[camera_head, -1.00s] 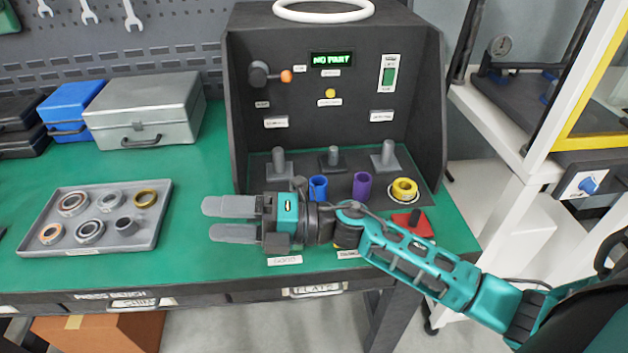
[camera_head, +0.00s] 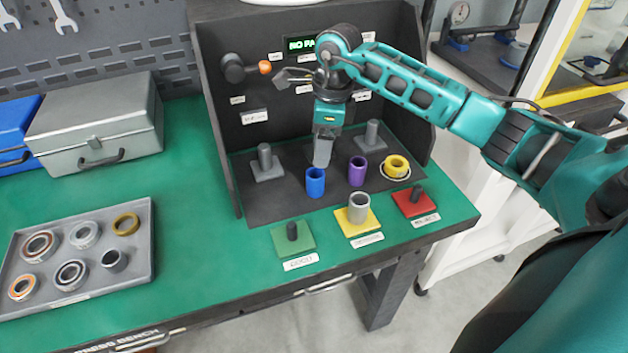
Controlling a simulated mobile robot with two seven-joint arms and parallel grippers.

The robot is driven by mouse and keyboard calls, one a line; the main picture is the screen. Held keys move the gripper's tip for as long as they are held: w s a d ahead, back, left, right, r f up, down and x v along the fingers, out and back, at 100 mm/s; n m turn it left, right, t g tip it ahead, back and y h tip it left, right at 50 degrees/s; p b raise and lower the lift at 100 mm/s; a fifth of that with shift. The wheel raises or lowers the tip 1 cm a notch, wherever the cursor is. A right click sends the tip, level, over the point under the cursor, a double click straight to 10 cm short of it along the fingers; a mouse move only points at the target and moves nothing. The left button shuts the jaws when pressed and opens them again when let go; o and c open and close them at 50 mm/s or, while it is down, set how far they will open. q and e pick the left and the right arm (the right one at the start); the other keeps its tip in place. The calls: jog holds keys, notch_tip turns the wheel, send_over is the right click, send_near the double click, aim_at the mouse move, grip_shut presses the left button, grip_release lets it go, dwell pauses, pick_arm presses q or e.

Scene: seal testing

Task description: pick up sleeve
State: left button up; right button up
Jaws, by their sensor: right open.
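Several short sleeves stand at the test box: a blue one (camera_head: 315,182), a purple one (camera_head: 357,170) and a yellow one (camera_head: 396,167) on the dark base, the yellow one on a white ring. A grey sleeve (camera_head: 359,207) stands upright on the yellow square plate (camera_head: 372,223). The picture does not tell which sleeve is meant. My right gripper (camera_head: 322,160) is open and empty, fingers pointing down, seen edge-on. Its tips appear just behind and above the blue sleeve; contact cannot be told. My left gripper is out of view.
Green (camera_head: 293,240) and red (camera_head: 414,203) plates with dark pegs flank the yellow plate. Grey posts (camera_head: 265,163) stand on the box base. A tray (camera_head: 150,240) of rings and a grey case (camera_head: 98,125) sit left. Green bench between tray and plates is clear.

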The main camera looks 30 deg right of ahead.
aim_at(315, 181)
jog(key=f, duration=0.5)
jog(key=shift+w+a, duration=0.15)
jog(key=shift+a, duration=0.15)
jog(key=shift+a+f, duration=0.15)
jog(key=shift+f, duration=0.75)
jog(key=shift+a+f, duration=0.2)
jog(key=shift+f, duration=0.7)
jog(key=shift+a+f, duration=0.15)
jog(key=shift+f, duration=0.75)
jog(key=shift+c, duration=0.4)
jog(key=c, duration=0.5)
jog(key=shift+r, duration=0.1)
jog(key=c, duration=0.6)
jog(key=shift+c, duration=0.2)
